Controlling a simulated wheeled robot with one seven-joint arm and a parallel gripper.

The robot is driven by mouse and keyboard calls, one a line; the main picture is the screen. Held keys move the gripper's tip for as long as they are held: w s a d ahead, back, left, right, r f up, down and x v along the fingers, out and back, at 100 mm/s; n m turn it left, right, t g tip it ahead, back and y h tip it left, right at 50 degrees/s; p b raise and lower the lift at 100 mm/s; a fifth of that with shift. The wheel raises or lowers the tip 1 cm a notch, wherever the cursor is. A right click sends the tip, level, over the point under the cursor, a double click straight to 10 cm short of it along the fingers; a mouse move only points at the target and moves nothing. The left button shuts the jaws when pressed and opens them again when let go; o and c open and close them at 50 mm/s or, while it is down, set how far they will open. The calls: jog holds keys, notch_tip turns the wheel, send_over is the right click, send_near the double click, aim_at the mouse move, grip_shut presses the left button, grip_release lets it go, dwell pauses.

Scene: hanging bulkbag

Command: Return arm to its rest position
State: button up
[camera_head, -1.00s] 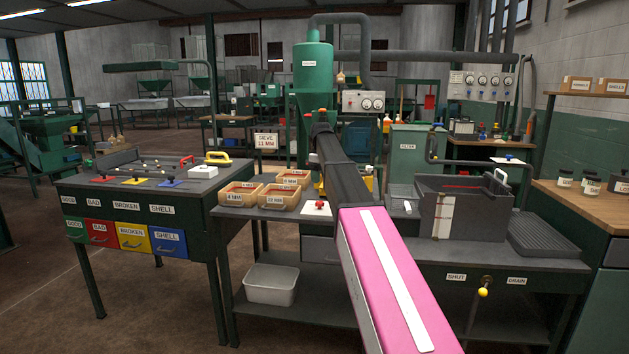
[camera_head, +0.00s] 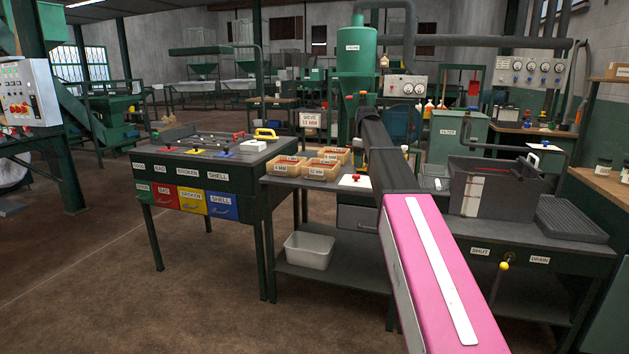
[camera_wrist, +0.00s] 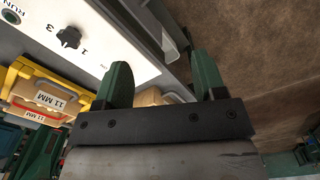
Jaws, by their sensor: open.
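My gripper (camera_wrist: 160,85) shows in the wrist view with its two green fingers apart and nothing between them. Past the fingers are a white control panel (camera_wrist: 85,50) with a black knob, and a brown floor. In the head view my pink and black arm reaches forward over the work table (camera_head: 300,183); the gripper itself cannot be made out there.
A sorting bench (camera_head: 180,165) with coloured drawers stands at the left, and a grey sink box (camera_head: 490,190) at the right. Wooden sieve boxes (camera_head: 318,172) sit beside the arm. A control cabinet (camera_head: 28,92) is at far left. Floor at front left is clear.

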jog(key=s+f+m, duration=0.9)
jog(key=s+f, duration=2.8)
jog(key=f, duration=0.2)
jog(key=shift+a+f, duration=0.15)
jog(key=shift+a, duration=0.1)
